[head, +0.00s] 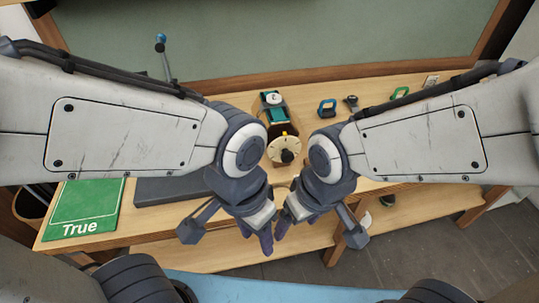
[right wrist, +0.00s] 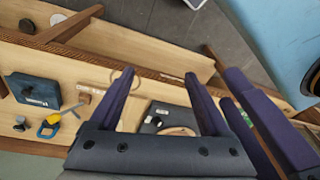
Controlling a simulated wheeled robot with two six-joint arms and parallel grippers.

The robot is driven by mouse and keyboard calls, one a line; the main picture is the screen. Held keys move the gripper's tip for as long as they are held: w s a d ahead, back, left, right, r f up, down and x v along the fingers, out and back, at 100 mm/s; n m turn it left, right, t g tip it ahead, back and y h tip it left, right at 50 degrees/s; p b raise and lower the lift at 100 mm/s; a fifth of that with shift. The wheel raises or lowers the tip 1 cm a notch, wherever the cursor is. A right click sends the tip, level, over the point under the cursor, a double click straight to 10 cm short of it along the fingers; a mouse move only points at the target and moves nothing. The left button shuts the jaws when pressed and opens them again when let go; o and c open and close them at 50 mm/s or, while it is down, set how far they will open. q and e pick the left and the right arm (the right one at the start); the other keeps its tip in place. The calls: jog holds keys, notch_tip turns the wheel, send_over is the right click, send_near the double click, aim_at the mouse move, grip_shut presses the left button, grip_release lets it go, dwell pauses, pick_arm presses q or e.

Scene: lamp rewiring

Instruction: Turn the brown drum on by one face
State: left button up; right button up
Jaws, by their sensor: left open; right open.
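A small device stands on the wooden bench between my arms in the head view. It has a pale round disc (head: 286,150) with a dark knob at its front, and a dark brown part (head: 281,130) just behind the disc that may be the brown drum. Behind that is a teal part (head: 277,115) and a small white dial marked 2 (head: 273,98). I cannot make out the drum's faces. My left gripper (head: 258,235) and right gripper (head: 294,222) hang close together near the bench's front edge, apart from the device. Both are open; the right wrist view shows the right gripper (right wrist: 160,78) empty.
A green mat marked True (head: 85,208) lies at the bench's left, beside a dark grey slab (head: 165,190). Small objects, including a teal block (head: 327,108) and a green frame (head: 400,93), stand at the back right. A lower shelf (head: 215,255) runs below.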

jog(key=w+a+f+m+t+y+p, duration=0.1)
jog(key=w+a+f+t+p, duration=0.15)
jog(key=w, duration=0.35)
jog(key=w+a+f+m+t+p, duration=0.1)
jog(key=w+f+t, duration=0.15)
jog(key=w, duration=0.45)
jog(key=m+t+y+p, duration=0.1)
jog(key=t+y+p, duration=0.1)
jog(key=t+p, duration=0.35)
send_near(288, 159)
jog(key=shift+t, duration=0.75)
jog(key=b+x, duration=0.2)
jog(key=b, duration=0.1)
jog(key=b+x, duration=0.5)
jog(key=b, duration=0.1)
jog(key=shift+a+f, duration=0.15)
jog(key=shift+f, duration=0.25)
jog(key=shift+x, duration=0.8)
jog(key=shift+f, duration=0.15)
grip_shut()
